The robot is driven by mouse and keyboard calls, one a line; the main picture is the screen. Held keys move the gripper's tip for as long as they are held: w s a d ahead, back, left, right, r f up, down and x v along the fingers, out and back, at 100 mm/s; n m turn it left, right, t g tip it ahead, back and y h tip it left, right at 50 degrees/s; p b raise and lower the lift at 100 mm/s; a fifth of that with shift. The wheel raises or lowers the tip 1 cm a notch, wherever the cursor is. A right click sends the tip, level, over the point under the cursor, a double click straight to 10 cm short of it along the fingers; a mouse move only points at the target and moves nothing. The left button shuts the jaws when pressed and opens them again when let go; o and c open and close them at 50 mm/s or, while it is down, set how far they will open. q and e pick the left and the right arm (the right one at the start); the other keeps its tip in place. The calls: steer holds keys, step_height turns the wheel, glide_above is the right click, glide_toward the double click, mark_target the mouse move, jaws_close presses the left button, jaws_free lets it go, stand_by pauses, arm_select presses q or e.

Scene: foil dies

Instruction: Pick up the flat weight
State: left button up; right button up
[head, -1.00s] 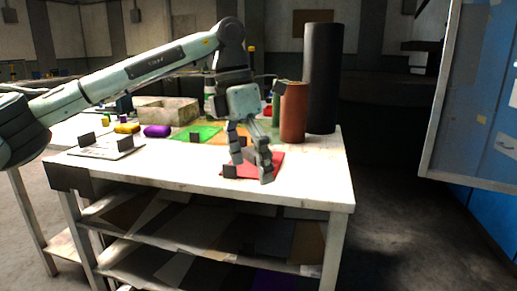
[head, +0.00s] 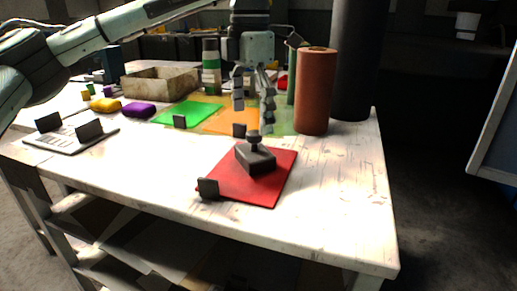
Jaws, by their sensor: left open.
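The flat weight (head: 257,160) is a dark grey block with a small knob on top. It rests on a red sheet (head: 272,188) near the front right of the white table. My left gripper (head: 253,117) points down, open, with its fingers apart. It shows just above the knob in the head view; its exact distance from the weight is hard to judge. Nothing shows between the fingers. My right gripper is not in view.
A terracotta cylinder (head: 314,92) and a tall black cylinder (head: 355,60) stand close on the right. Green (head: 190,111) and orange (head: 230,121) sheets lie behind. A stone-like box (head: 158,83), a purple item (head: 139,110) and a white plate (head: 70,139) are left. The front table surface is clear.

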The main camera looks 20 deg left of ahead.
mark_target(254, 132)
arm_select(q)
steer(key=f, duration=0.5)
steer(key=shift+d+f, duration=0.3)
steer(key=shift+f, duration=0.35)
steer(key=shift+c, duration=0.3)
steer(key=c, duration=1.9)
steer(key=shift+w+r, duration=0.1)
steer(key=shift+r, duration=0.1)
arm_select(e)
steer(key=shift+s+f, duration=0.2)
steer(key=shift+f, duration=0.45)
